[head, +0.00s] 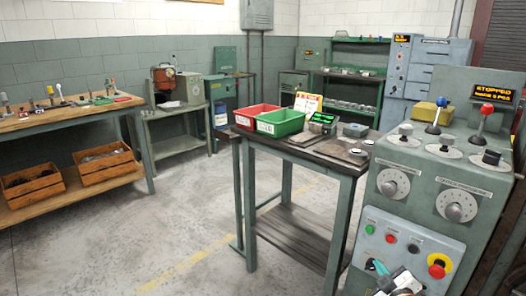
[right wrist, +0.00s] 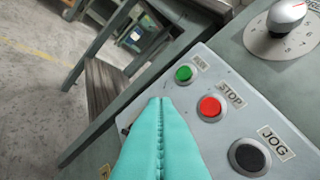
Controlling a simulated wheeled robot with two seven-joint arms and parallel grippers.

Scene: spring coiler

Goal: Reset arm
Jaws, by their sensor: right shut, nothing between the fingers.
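My right gripper (head: 379,267) is low in the head view, in front of the control panel (head: 425,240) of the grey-green machine. In the right wrist view its teal fingers (right wrist: 160,102) are pressed together with nothing between them. The fingertips appear beside the green RUN button (right wrist: 184,73) and the red STOP button (right wrist: 210,107); whether they touch the panel I cannot tell. The black JOG button (right wrist: 250,157) is to the right. The machine's display (head: 493,93) reads STOPPED. My left gripper is not in view.
A red and yellow emergency button (head: 438,265) is right of my gripper. Dials and levers with blue (head: 441,102) and red knobs (head: 486,108) sit above. A table with red (head: 257,117) and green bins (head: 281,123) stands left of the machine. Open floor (head: 190,220) lies further left.

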